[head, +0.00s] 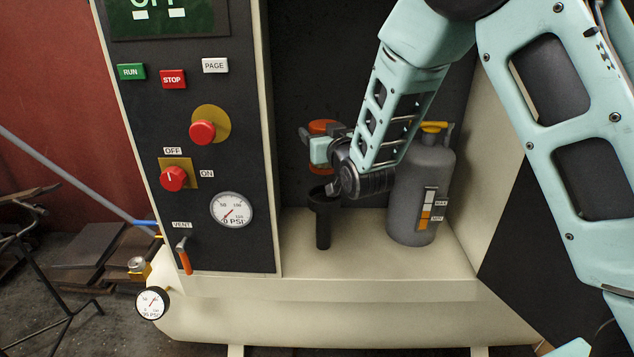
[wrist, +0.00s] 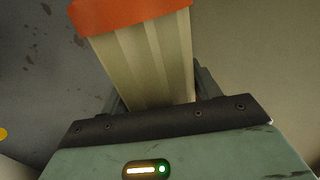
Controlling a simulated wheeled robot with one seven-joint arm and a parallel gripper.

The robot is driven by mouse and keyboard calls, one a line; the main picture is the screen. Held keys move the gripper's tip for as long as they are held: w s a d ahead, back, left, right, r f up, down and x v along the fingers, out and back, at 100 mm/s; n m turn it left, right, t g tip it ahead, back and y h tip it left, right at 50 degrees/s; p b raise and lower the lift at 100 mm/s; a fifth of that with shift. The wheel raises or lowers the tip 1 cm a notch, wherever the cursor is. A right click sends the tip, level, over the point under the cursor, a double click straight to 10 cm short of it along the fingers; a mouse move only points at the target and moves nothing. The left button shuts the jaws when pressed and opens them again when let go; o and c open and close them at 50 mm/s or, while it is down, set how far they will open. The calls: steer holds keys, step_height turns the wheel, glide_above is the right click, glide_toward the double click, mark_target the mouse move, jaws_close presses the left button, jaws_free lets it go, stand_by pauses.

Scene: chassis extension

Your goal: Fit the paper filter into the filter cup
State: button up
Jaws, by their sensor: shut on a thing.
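The paper filter is a pale pleated cylinder with orange end caps. In the head view its upper orange cap (head: 322,126) and lower cap (head: 321,167) show above and below my gripper (head: 320,150), which hides most of the middle. In the wrist view the filter's pleated body (wrist: 148,58) stands between the fingers of my gripper (wrist: 157,97), which is shut on it. The filter looks roughly upright. The black filter cup (head: 322,205) stands on the cream shelf below the filter, and a gap shows between them. Exact alignment in depth cannot be told.
A grey bottle (head: 420,195) with a yellow top stands on the cream shelf (head: 375,265), right of the cup. The dark control panel (head: 215,130) with red knobs and a gauge is at left. My wrist crosses close above the cup. The shelf front is clear.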

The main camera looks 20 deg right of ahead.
mark_target(321, 168)
step_height(321, 168, down, 9)
stand_by(0.4)
steer(key=shift+f, duration=0.15)
steer(key=o, duration=1)
steer(key=shift+o, duration=0.2)
